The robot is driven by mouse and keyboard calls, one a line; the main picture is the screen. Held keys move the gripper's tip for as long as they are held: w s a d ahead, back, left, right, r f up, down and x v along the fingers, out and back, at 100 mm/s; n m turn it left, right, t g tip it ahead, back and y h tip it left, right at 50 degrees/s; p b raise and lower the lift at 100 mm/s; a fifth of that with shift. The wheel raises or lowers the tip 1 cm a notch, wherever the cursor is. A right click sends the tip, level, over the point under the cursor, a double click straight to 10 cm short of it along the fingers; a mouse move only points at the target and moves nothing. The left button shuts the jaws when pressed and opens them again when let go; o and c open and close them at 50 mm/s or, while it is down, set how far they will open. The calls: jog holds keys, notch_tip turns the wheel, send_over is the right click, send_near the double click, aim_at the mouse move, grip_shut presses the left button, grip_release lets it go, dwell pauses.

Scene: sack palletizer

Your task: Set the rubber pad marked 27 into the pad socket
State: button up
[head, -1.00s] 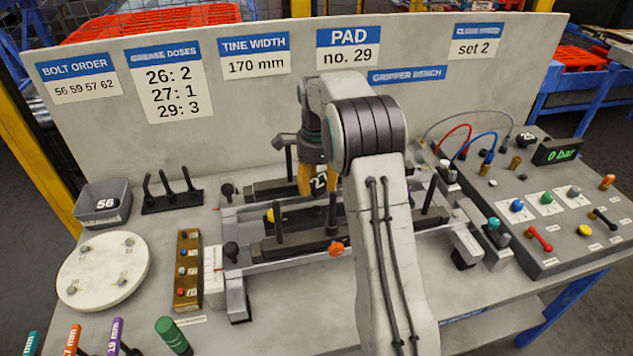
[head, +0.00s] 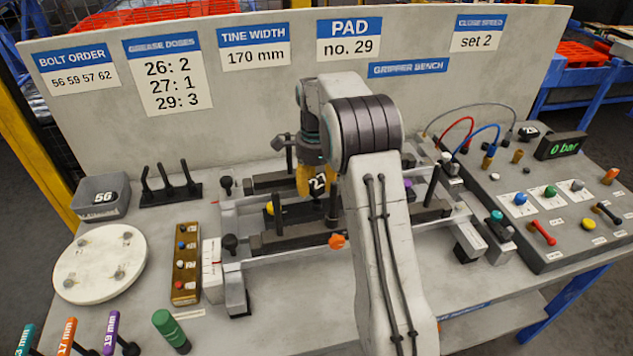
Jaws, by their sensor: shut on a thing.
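My gripper (head: 310,186) points down over the bench fixture, with its yellow fingers shut on the dark rubber pad marked 27 (head: 319,182). The white number faces the camera. The held pad is over the middle of the fixture (head: 290,240), between its dark bars. I cannot tell whether the pad touches anything below. The pad socket cannot be made out; my arm covers part of the fixture. The sign on the back panel reads PAD no. 29 (head: 350,38).
Dark upright posts (head: 432,186) rise from the fixture around my gripper. A grey bin (head: 101,197) holding a piece marked 56, a white disc (head: 98,262) and a brass block (head: 186,265) stand left. A control panel (head: 550,215) with hoses stands right.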

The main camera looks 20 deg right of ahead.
aim_at(312, 204)
jog(key=shift+w+a+p, duration=0.15)
jog(key=shift+a+p, duration=0.2)
jog(key=shift+p, duration=0.35)
jog(key=shift+f+b, duration=1.4)
jog(key=shift+f, duration=0.85)
dwell(2.4)
jog(key=o, duration=1.2)
jog(key=shift+o, duration=0.2)
jog(key=r, duration=1.2)
jog(key=shift+w, duration=0.2)
